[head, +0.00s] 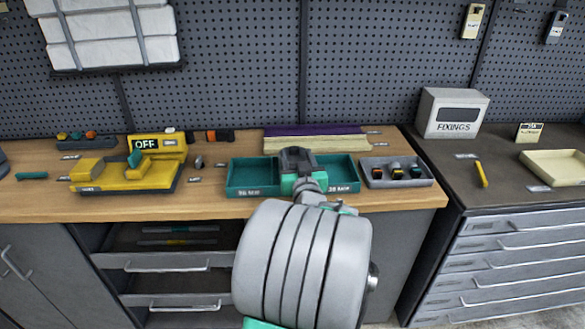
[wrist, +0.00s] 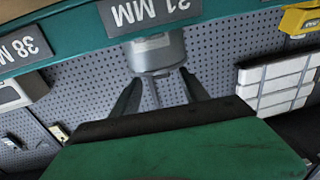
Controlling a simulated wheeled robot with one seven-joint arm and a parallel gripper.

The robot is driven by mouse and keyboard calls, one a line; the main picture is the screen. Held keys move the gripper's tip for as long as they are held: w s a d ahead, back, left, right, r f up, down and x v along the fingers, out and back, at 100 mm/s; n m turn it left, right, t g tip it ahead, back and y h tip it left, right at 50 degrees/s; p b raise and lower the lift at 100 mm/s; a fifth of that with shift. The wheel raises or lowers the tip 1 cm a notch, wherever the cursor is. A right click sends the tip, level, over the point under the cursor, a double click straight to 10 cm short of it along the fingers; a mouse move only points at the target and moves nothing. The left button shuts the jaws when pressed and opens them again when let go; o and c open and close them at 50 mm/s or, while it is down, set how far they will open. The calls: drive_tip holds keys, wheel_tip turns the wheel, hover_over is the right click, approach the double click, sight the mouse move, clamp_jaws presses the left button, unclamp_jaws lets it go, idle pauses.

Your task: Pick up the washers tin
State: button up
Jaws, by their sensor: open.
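No label reading "washers" is legible in either view. A grey cylinder (wrist: 158,55) shows in the wrist view, which is upside down, beside the "21 MM" label of a teal tray (wrist: 72,50). It may be the tin, but I cannot tell. My gripper (wrist: 160,82) is open, its two dark fingers pointing toward the cylinder and apart from each other. In the head view my gripper (head: 297,158) is over the middle of the teal trays (head: 250,193), and my arm hides what lies there.
A grey tray (head: 390,184) with small items is to the right, a yellow device (head: 150,146) marked OFF to the left. A purple and cream strip (head: 315,142) lies behind. A FIXINGS box (head: 452,114) stands on the right-hand cabinet. Drawers (head: 168,265) are open below.

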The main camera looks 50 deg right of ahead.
sight(294, 147)
drive_tip(key=p+x, duration=0.1)
drive_tip(key=x, duration=0.6)
drive_tip(key=shift+w, duration=0.25)
drive_tip(key=shift+c, duration=0.4)
clamp_jaws()
idle(0.6)
